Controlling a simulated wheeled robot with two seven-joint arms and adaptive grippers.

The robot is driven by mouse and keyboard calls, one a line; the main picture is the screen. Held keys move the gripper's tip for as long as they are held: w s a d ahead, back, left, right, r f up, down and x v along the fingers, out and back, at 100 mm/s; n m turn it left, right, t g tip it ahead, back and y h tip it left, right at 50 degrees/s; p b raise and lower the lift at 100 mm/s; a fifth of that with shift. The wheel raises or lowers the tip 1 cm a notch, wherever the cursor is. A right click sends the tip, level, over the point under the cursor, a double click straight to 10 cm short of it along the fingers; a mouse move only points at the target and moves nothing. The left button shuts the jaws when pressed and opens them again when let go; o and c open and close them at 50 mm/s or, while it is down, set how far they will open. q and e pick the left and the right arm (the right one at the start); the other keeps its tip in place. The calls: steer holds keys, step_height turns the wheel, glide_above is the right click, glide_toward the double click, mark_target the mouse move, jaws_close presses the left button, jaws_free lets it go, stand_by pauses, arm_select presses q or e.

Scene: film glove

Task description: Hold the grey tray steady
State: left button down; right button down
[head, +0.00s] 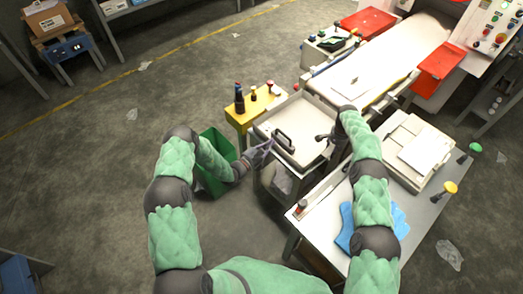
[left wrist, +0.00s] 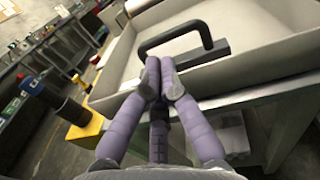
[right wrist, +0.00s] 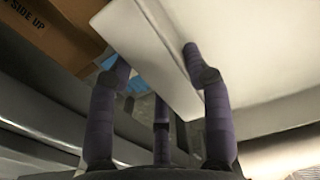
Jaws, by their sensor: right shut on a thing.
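The grey tray (head: 300,117) is a shallow, light-grey box on a stand in the middle of the head view. A black bar handle (head: 284,140) shows at its left side; the left wrist view shows the handle (left wrist: 170,35) just beyond my fingertips. My left gripper (head: 270,146) is at the tray's left edge, its purple-wrapped fingers together with nothing visible between them. My right gripper (head: 328,138) is at the tray's right side. In the right wrist view its fingers straddle the tray's wall (right wrist: 150,60), shut on it.
A yellow stand (head: 245,117) with dark bottles and a green bin (head: 213,178) stand left of the tray. A white table (head: 318,215) with blue gloves (head: 349,228) is at the right. A machine with red panels (head: 436,72) is behind.

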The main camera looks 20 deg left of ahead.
mark_target(282, 134)
arm_select(q)
steer(key=shift+x, duration=2.4)
steer(key=shift+x, duration=1.1)
steer(key=shift+v, duration=8.15)
steer(key=x, duration=1.4)
steer(key=shift+s+d+f, duration=0.1)
steer(key=shift+d+f, duration=0.1)
steer(key=shift+f, duration=0.05)
